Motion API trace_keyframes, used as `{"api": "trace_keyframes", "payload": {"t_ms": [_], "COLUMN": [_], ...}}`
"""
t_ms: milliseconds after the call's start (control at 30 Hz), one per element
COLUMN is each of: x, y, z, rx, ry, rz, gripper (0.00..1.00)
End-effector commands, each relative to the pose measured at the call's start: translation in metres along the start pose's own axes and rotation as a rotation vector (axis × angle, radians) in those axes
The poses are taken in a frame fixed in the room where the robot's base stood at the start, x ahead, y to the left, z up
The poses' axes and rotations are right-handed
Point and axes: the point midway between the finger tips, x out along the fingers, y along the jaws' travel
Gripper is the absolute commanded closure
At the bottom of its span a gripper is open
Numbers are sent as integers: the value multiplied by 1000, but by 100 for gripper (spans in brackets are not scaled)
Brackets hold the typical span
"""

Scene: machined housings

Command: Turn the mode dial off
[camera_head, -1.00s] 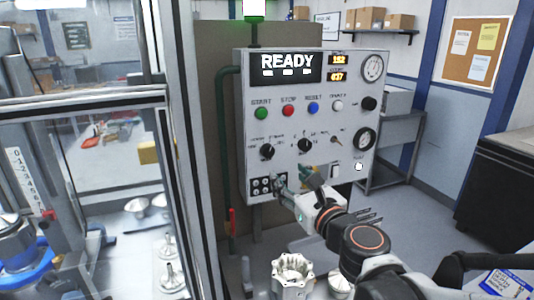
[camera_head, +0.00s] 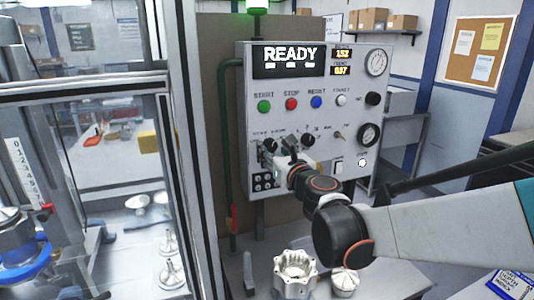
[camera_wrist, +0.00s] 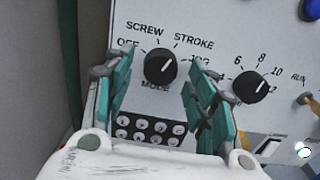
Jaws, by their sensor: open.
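The mode dial (camera_wrist: 160,67) is a round black knob with a white pointer line, low on the control panel's left side. Its labels read OFF, SCREW, STROKE and JOG, and the pointer tilts up and slightly right, on the STROKE side. In the head view the mode dial (camera_head: 269,145) shows just left of my gripper (camera_head: 280,156). In the wrist view my gripper (camera_wrist: 156,78) is open and empty, its green-padded fingers standing left and right of the dial with gaps on both sides. The left finger partly covers OFF and the right partly covers JOG.
A second numbered black dial (camera_wrist: 251,86) sits right of the right finger. A socket block (camera_wrist: 148,130) lies below the mode dial. Green, red and blue buttons line the panel (camera_head: 330,120) above. A metal housing (camera_head: 295,272) stands below the arm.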

Motion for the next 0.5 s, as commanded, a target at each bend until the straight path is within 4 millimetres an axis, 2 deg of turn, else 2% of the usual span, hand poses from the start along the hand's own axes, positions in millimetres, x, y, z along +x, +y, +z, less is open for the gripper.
{"api": "trace_keyframes", "payload": {"t_ms": [367, 400, 500], "x": [7, 7, 7], "y": [0, 0, 0], "z": [0, 0, 0], "rx": [0, 0, 0], "ry": [0, 0, 0], "rz": [0, 0, 0], "gripper": [48, 51, 73]}}
